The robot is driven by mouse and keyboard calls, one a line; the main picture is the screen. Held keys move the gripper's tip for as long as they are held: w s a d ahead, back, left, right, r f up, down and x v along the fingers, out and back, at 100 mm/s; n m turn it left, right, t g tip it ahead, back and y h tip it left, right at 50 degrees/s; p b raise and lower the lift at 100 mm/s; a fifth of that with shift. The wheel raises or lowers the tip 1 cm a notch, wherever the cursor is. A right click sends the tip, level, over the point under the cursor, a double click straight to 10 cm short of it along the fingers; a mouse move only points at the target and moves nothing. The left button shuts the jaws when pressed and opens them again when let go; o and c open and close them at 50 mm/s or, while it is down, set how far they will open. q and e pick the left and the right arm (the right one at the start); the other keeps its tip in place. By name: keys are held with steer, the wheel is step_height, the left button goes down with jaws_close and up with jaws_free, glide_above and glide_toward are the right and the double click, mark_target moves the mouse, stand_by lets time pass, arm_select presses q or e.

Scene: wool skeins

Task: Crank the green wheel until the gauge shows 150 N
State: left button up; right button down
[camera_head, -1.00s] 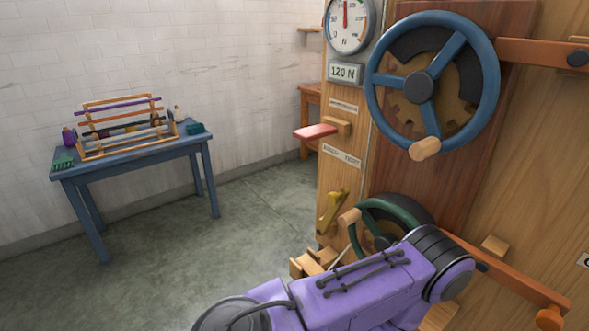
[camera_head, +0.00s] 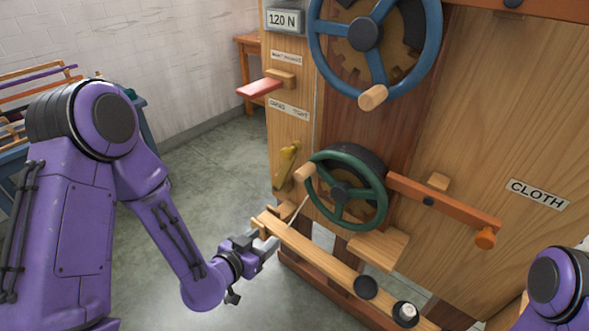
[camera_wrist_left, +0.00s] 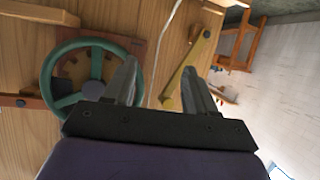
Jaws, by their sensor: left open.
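The green wheel (camera_head: 380,196) is mounted low on the wooden machine, with a wooden crank knob (camera_head: 305,172) at its upper left. My left gripper (camera_head: 268,240) is open and empty, below and left of the wheel, apart from the knob. In the left wrist view the green wheel (camera_wrist_left: 50,80) is left of the two spread fingers (camera_wrist_left: 164,88), partly behind one. My right arm shows only at the lower right; its gripper is not in view.
A blue wheel (camera_head: 433,40) with its own knob is above. A yellow lever (camera_head: 286,163) and a red paddle (camera_head: 260,88) are on the left post. An orange arm (camera_head: 445,203) extends right of the green wheel. A wooden rail (camera_head: 320,262) runs below. Floor at left is clear.

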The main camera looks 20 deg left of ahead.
mark_target(298, 179)
arm_select(q)
steer(key=w+d+r+m+t+h, duration=0.1)
steer(key=w+r+m+t+h, duration=0.1)
steer(key=r, duration=0.5)
steer(key=w+d+r+m+t+h, duration=0.1)
steer(key=d+r+m+t+h, duration=0.1)
steer(key=r, duration=0.4)
steer(key=p+x, duration=0.1)
steer(key=x, duration=0.6)
steer(key=p+x, duration=0.1)
steer(key=x, duration=0.2)
steer(key=shift+w+a+f+p, duration=0.2)
steer(key=shift+w+f+p, duration=0.1)
steer(key=shift+w, duration=0.05)
steer(key=shift+s, duration=0.1)
jaws_close()
